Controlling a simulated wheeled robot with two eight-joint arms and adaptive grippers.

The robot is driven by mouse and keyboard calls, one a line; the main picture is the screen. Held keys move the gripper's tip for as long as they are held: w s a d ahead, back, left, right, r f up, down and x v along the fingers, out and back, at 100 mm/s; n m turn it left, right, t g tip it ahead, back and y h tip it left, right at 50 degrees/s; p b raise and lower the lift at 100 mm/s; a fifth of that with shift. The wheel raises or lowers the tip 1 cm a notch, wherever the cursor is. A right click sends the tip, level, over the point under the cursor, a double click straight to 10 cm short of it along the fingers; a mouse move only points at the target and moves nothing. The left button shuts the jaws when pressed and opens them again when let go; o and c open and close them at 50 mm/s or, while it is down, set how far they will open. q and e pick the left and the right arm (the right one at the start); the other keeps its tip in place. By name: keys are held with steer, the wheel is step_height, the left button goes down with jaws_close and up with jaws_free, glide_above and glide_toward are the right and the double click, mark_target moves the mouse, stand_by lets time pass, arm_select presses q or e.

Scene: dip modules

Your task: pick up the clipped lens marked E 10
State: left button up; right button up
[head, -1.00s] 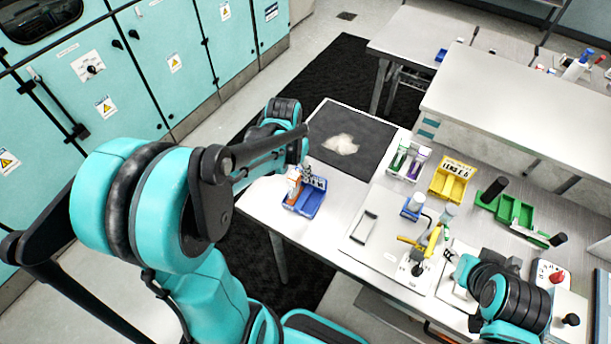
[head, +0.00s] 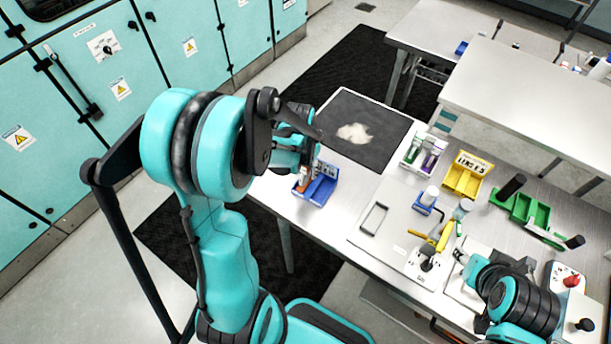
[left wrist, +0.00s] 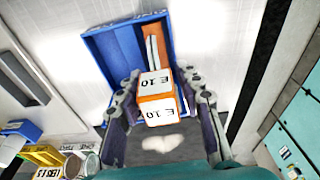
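The clipped lens marked E 10 (left wrist: 156,92) is a white and orange block with E 10 on two visible faces. It stands at the blue two-part tray (left wrist: 104,56), which also shows in the head view (head: 322,190). My left gripper (left wrist: 162,80) has its fingers on both sides of the block, with a narrow gap visible on each side. In the head view my left arm hides most of that gripper and the block. My right gripper (head: 462,257) is low over the table at the right; its fingers are too small to read.
A dark mat (head: 352,112) with a pale cloth lies behind the tray. A yellow labelled tray (head: 466,178), a green tray (head: 522,208) and a fixture with a yellow lever (head: 444,238) stand to the right. The table's front edge is close to the blue tray.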

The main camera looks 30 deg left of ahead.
arm_select(q)
jaws_close()
steer(key=shift+r, duration=0.1)
